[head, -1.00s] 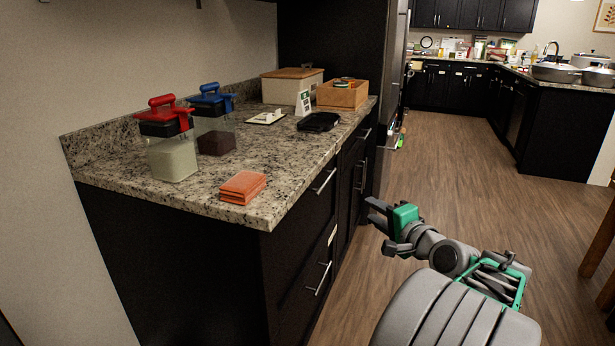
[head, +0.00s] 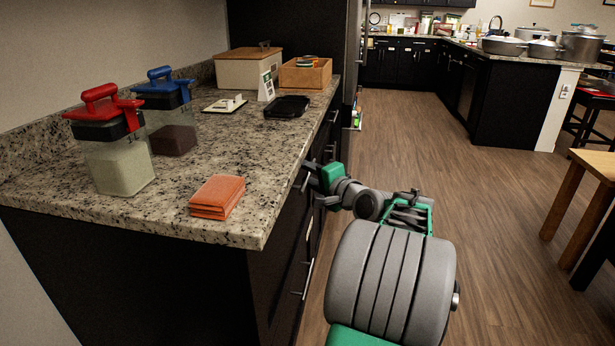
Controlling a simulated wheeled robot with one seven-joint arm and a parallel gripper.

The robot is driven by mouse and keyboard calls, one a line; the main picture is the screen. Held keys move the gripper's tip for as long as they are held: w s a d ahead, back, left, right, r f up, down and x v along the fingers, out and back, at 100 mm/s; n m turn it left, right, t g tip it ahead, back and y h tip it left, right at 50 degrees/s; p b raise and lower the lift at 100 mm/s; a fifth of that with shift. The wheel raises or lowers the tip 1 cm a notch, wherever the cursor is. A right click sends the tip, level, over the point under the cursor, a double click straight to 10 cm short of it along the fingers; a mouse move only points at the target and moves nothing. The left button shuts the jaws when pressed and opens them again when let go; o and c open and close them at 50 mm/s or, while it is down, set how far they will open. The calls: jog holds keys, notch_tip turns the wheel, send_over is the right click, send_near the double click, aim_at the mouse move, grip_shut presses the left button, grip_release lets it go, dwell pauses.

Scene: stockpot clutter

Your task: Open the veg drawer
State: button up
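The dark cabinet under the granite counter has drawers on its right-hand face, seen at a steep angle. The upper drawer has a metal bar handle (head: 305,181). The lower drawer front (head: 288,298) has a bar handle (head: 304,279) and a small pale label (head: 309,231) above it, too small to read. Both fronts look shut. My gripper (head: 314,183) is beside the upper handle, fingers spread apart and pointing at the cabinet face. I cannot tell whether it touches the handle. Nothing shows between the fingers. My arm hides part of the cabinet further back.
On the counter (head: 60,198) stand a red-lidded container (head: 122,165), a blue-lidded container (head: 170,135), an orange folded item (head: 217,196), a black tray (head: 287,106) and boxes (head: 249,72). A wooden table (head: 590,163) stands at right. The floor (head: 440,130) between is clear.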

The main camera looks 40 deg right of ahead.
jog(key=shift+w, duration=0.15)
jog(key=shift+d, duration=0.1)
grip_shut()
jog(key=shift+f, duration=0.1)
dwell(1.2)
